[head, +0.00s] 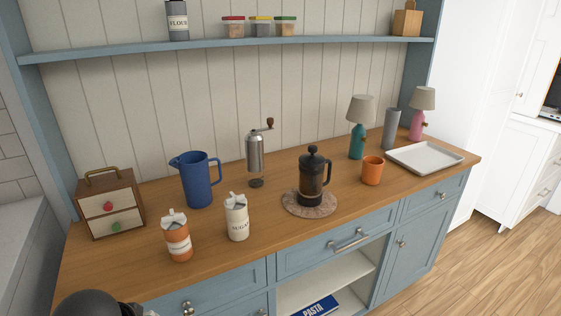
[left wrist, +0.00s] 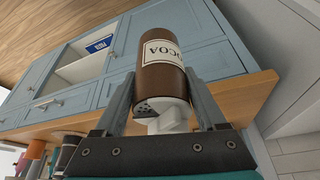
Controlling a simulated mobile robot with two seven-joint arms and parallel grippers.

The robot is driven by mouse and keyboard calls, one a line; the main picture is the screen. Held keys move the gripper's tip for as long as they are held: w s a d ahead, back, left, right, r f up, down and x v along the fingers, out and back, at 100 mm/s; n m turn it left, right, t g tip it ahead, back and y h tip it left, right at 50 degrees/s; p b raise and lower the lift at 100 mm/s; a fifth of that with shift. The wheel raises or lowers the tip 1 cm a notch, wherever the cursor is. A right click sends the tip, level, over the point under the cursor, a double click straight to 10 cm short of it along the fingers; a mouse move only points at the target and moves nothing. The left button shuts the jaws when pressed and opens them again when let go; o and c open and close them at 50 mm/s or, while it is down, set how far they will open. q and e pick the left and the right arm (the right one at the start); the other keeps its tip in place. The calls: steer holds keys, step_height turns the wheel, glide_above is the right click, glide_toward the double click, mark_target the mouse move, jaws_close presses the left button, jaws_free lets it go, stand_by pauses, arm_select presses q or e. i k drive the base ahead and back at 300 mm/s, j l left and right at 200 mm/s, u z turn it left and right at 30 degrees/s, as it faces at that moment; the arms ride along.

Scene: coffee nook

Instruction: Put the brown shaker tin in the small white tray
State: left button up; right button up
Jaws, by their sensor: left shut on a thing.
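The brown shaker tin (left wrist: 160,75) with a cream label and white lid is between the fingers of my left gripper (left wrist: 165,100), which is shut on it. The tin is held off the counter, in front of the cabinet edge. In the head view only my dark arm part shows at the bottom left; the tin's body is out of that frame. The small white tray (head: 404,163) lies empty at the right end of the wooden counter, far from my left gripper. My right gripper is not in view.
On the counter (head: 300,235) stand an orange-brown shaker (head: 177,240), a sugar shaker (head: 237,217), a blue jug (head: 198,180), a grinder (head: 255,155), a French press (head: 312,178), an orange cup (head: 372,171), two lamps and a grey cylinder (head: 391,129) behind the tray.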

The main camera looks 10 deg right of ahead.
mark_target(414, 162)
steer(key=i+l+z, duration=0.1)
steer(key=z, duration=0.35)
steer(key=i+l+z, duration=0.15)
steer(key=z, duration=0.25)
steer(key=i+l+z, duration=0.2)
steer(key=z, duration=0.25)
steer(key=i+l+z, duration=0.2)
steer(key=i, duration=0.45)
steer(key=i+l+z, duration=0.2)
steer(key=i, duration=0.45)
steer(key=j, duration=0.1)
